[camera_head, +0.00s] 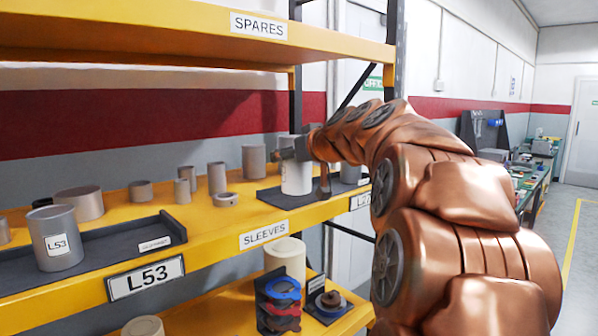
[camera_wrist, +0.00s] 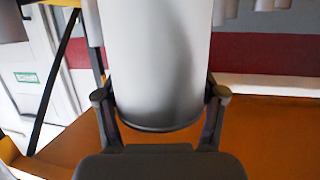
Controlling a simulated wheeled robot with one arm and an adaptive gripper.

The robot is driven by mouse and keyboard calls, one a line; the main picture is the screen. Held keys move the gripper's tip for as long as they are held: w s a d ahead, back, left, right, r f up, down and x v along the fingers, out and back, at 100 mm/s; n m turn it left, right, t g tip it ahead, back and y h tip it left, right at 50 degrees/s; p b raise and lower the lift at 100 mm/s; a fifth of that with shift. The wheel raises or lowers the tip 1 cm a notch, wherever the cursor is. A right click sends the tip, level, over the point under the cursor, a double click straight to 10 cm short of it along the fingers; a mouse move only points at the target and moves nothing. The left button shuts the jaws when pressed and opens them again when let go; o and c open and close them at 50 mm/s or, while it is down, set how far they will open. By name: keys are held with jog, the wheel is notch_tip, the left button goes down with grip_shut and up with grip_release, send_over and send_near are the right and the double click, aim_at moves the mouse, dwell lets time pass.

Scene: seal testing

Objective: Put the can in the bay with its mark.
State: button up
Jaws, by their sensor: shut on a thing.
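My gripper (camera_head: 303,163) is shut on a pale grey-white can (camera_head: 295,181), one finger on each side of it. The can is upright over a dark mat (camera_head: 268,197) on the yellow shelf, in the bay at the right. I cannot tell whether its base touches the mat. In the wrist view, the can (camera_wrist: 160,60) fills the middle between both fingers. Its mark is not readable. The bay's label (camera_head: 361,203) at the shelf edge is partly hidden by my arm and seems to start with L2.
A can marked L53 (camera_head: 56,250) stands in the left tray (camera_head: 120,246), above the plate L53 (camera_head: 146,278). Several grey cylinders (camera_head: 217,178) stand between the bays. A grey cylinder (camera_head: 350,173) stands right of the held can. The SPARES shelf (camera_head: 180,40) hangs overhead.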

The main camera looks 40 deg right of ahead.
jog(key=shift+w+d+f+p, duration=0.9)
jog(key=shift+w+d, duration=0.45)
jog(key=shift+d, duration=0.6)
jog(key=shift+w+d+f+p, duration=0.7)
jog(key=shift+w+d+p, duration=0.5)
jog(key=shift+d, duration=0.8)
jog(key=shift+w+d+f+p, duration=0.8)
jog(key=shift+w+d, duration=0.75)
jog(key=shift+d, duration=0.4)
jog(key=shift+f, duration=0.2)
jog(key=o, duration=1.4)
jog(key=shift+r, duration=0.2)
jog(key=b+v, duration=0.4)
jog(key=v, duration=0.8)
jog(key=shift+b, duration=0.3)
jog(key=shift+s+a+f, duration=0.1)
